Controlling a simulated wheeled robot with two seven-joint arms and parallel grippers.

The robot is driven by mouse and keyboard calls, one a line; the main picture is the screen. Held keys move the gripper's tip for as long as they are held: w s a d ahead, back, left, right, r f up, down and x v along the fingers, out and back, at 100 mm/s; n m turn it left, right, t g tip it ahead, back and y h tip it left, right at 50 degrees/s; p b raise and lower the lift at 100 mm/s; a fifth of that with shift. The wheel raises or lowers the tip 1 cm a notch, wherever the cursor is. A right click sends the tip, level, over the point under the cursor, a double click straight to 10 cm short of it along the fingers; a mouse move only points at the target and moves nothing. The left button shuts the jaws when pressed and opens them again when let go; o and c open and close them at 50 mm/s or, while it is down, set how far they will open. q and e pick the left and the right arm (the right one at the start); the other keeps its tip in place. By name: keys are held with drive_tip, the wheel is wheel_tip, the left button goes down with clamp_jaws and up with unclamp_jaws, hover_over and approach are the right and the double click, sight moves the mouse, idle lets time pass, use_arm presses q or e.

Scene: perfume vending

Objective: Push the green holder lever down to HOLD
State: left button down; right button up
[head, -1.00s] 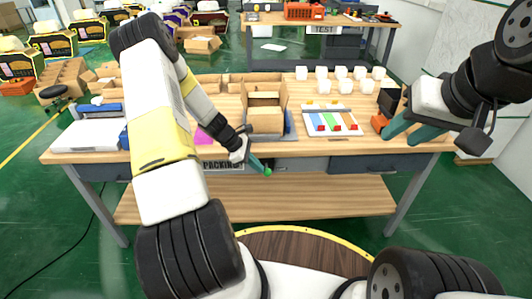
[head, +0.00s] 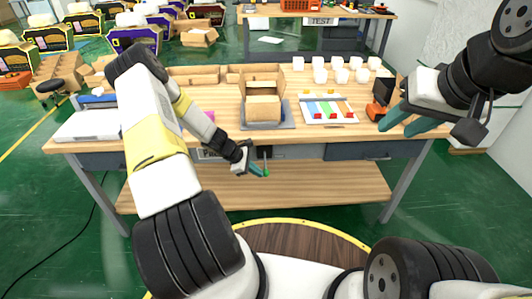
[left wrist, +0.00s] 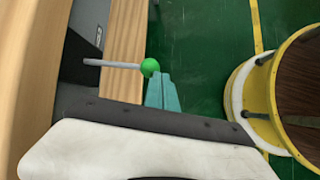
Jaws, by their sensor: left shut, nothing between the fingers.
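The green lever knob (head: 266,174) sits at the end of a thin grey rod below the bench's front edge. In the head view the rod hangs downward. The knob (left wrist: 149,66) and rod (left wrist: 110,63) also show in the left wrist view. My left gripper (head: 261,171) is shut and empty, its teal fingertips right beside the knob. In the left wrist view the fingertips (left wrist: 160,80) are close against the knob; I cannot tell if they touch. My right gripper (head: 408,121) is open and empty over the bench's right end.
The wooden bench (head: 210,90) carries an open cardboard box (head: 264,108), a white tray with coloured strips (head: 327,109) and several white blocks. A lower shelf (head: 330,185) lies beneath the lever. A round, yellow-edged platform (head: 300,240) is close in front.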

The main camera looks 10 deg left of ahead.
use_arm(q)
drive_tip(key=shift+r, duration=0.15)
drive_tip(key=shift+r, duration=0.65)
drive_tip(key=shift+a, duration=0.1)
